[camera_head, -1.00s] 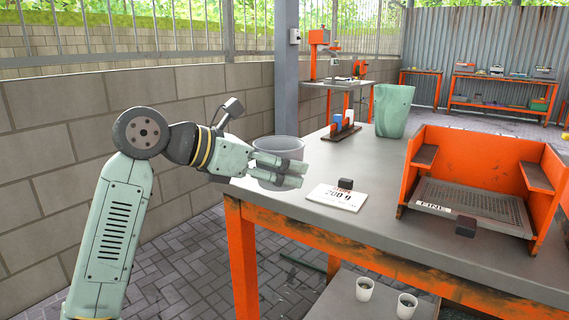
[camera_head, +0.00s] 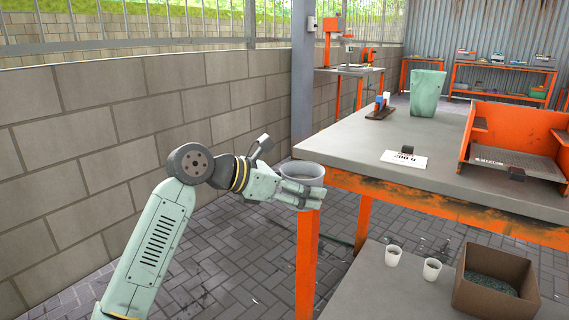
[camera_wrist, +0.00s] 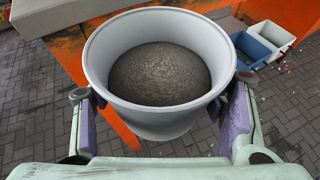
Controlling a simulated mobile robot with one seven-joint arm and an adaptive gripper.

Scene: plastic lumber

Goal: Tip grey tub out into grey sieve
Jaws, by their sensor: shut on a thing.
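The grey tub (camera_head: 302,170) is a round, wide-mouthed container, upright in my gripper (camera_head: 303,191) by the table's left end. In the wrist view the tub (camera_wrist: 158,122) sits between both fingers, which are shut on its sides. Dark grey granular material (camera_wrist: 158,73) lies inside, below the rim. The grey sieve (camera_head: 528,162) is a flat mesh tray in an orange frame on the table at the right. A label at its front left reads backwards or is hard to read. The sieve is well apart from the tub, and its right side is cut off.
The grey table (camera_head: 370,155) bears a white card (camera_head: 404,159) with a dark block, a small rack (camera_head: 381,108) and a tall green bin (camera_head: 427,92). White cups (camera_head: 393,255) and a brown box (camera_head: 494,284) stand on the lower shelf. A brick wall runs at left.

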